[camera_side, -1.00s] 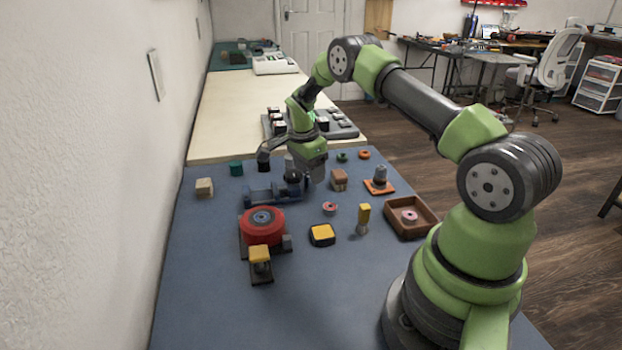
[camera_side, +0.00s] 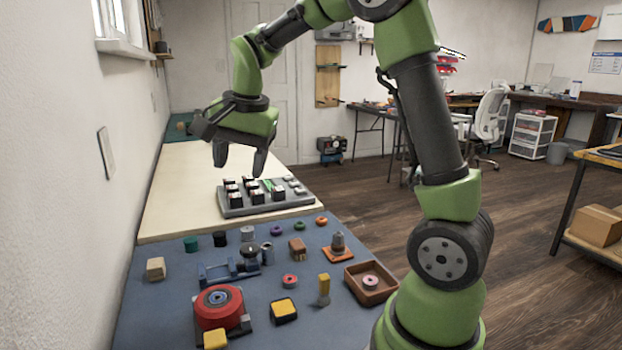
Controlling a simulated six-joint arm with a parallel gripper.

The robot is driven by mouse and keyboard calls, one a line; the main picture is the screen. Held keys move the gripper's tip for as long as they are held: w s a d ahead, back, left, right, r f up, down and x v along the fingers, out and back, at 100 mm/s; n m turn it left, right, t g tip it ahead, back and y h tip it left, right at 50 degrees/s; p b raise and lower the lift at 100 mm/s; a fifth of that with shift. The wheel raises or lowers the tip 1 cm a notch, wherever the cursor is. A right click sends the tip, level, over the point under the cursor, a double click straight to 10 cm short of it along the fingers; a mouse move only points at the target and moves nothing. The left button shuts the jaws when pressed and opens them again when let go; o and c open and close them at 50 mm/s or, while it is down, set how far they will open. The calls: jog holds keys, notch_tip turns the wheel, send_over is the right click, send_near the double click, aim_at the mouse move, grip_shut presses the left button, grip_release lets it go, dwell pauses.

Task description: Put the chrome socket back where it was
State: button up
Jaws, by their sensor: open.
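My gripper (camera_side: 240,161) is open and empty, raised above the cream bench section and the grey board, with its fingers pointing down. Two small silvery cylinders stand on the blue mat: one (camera_side: 247,233) behind the blue fixture (camera_side: 215,274), the other (camera_side: 267,254) close by that fixture's right end. Either may be the chrome socket; I cannot tell which. The blue fixture carries a dark round part (camera_side: 249,251). My gripper is well clear of both cylinders and touches nothing.
The grey board (camera_side: 235,210) with dark blocks lies beyond the blue mat (camera_side: 155,315). Green (camera_side: 190,244) and black (camera_side: 220,239) cylinders, a red reel (camera_side: 218,308), a yellow-topped block (camera_side: 284,309), an orange base (camera_side: 338,255) and a brown tray (camera_side: 371,294) crowd the mat.

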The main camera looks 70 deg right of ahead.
jog(key=s+a+r+n+t+y, duration=0.1)
jog(key=s+a+n+t, duration=0.1)
jog(key=s+a+n, duration=0.3)
jog(key=s+a+r+n+t+y, duration=0.1)
jog(key=s+a+n, duration=0.5)
jog(key=s, duration=0.6)
jog(key=shift+s+r+t+y, duration=0.35)
jog(key=shift+r+t+y, duration=0.05)
jog(key=shift+r+t, duration=0.3)
